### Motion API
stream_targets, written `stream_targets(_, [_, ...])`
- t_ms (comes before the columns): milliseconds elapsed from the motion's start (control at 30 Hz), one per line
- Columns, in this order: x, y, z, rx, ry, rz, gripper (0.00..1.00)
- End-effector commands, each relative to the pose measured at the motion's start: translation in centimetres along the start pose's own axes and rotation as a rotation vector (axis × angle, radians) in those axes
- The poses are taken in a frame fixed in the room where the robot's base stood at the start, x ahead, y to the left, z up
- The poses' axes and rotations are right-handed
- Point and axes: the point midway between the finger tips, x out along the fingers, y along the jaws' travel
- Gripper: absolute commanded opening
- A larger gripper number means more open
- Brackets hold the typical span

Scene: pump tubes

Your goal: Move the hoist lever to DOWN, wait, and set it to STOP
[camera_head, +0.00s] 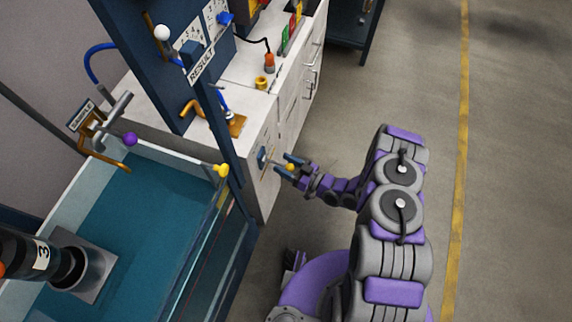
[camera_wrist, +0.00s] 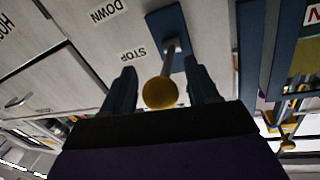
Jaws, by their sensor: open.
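The hoist lever has a yellow ball knob (camera_wrist: 160,93) on a grey rod, standing out from a blue plate (camera_wrist: 166,27) on the white cabinet face. The labels DOWN (camera_wrist: 107,11) and STOP (camera_wrist: 133,54) are printed beside it. The rod appears nearer to STOP than to DOWN. My gripper (camera_wrist: 162,88) is open, with one finger on each side of the knob; contact cannot be told. In the head view my gripper (camera_head: 286,166) is at the cabinet's end face, at the yellow knob (camera_head: 290,167) and near the blue lever plate (camera_head: 262,157).
A teal-water tank (camera_head: 150,220) with a yellow knob (camera_head: 221,170) on its edge stands left of my arm. A blue post (camera_head: 220,130) rises between tank and cabinet (camera_head: 262,190). The floor (camera_head: 490,200) on the right is clear.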

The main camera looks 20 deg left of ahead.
Motion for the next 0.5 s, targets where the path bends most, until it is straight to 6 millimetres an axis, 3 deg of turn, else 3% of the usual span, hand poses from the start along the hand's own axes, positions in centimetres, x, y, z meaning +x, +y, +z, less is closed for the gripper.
stream_targets(233, [0.03, 0.01, -0.04, 0.0, 0.0, 0.0, 0.59])
stream_targets(500, [0.02, 0.01, -0.04, 0.0, 0.001, 0.0, 0.34])
